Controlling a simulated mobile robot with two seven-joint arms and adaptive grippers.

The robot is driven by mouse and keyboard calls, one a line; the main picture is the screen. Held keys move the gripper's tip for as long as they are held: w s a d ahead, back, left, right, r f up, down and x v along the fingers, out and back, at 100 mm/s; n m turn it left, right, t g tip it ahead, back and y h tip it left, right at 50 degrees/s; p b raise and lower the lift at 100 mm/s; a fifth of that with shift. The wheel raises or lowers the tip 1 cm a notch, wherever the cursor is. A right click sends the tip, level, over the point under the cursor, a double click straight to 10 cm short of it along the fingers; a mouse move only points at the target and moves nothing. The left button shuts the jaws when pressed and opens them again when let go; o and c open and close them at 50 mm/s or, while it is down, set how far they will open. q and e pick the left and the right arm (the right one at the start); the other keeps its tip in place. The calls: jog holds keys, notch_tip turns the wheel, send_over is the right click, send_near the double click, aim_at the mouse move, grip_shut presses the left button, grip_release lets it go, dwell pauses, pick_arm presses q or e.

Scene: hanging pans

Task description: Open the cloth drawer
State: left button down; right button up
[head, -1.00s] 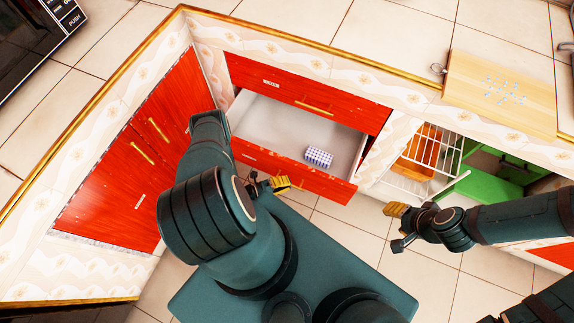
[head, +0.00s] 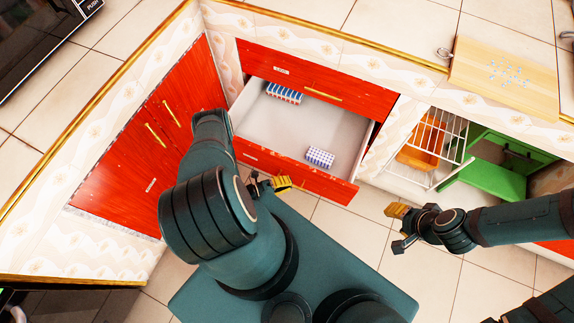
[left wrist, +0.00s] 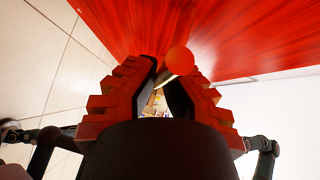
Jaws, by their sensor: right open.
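The red cloth drawer (head: 325,187) is pulled well out of the cabinet in the head view. Its white inside holds a blue-striped folded cloth (head: 284,92) at the back and a checked folded cloth (head: 320,156) near the front. My left gripper (head: 287,184) is at the drawer's front; its handle is mostly hidden. In the left wrist view the fingers (left wrist: 162,84) close around a small pale-gold bar, apparently the handle, against the red front. My right gripper (head: 396,211) is open and empty, to the right of the drawer and apart from it.
A shut red drawer (head: 310,80) is above. Red cupboard doors (head: 150,135) stand at left. An open compartment with a white rack (head: 440,140) and green box (head: 495,170) is at right. A wooden board (head: 505,80) lies on the counter.

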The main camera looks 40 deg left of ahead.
pick_arm(q)
jog(key=c, duration=1)
grip_release()
jog(key=shift+d, duration=0.2)
jog(key=shift+a, duration=0.1)
jog(key=v, duration=1.2)
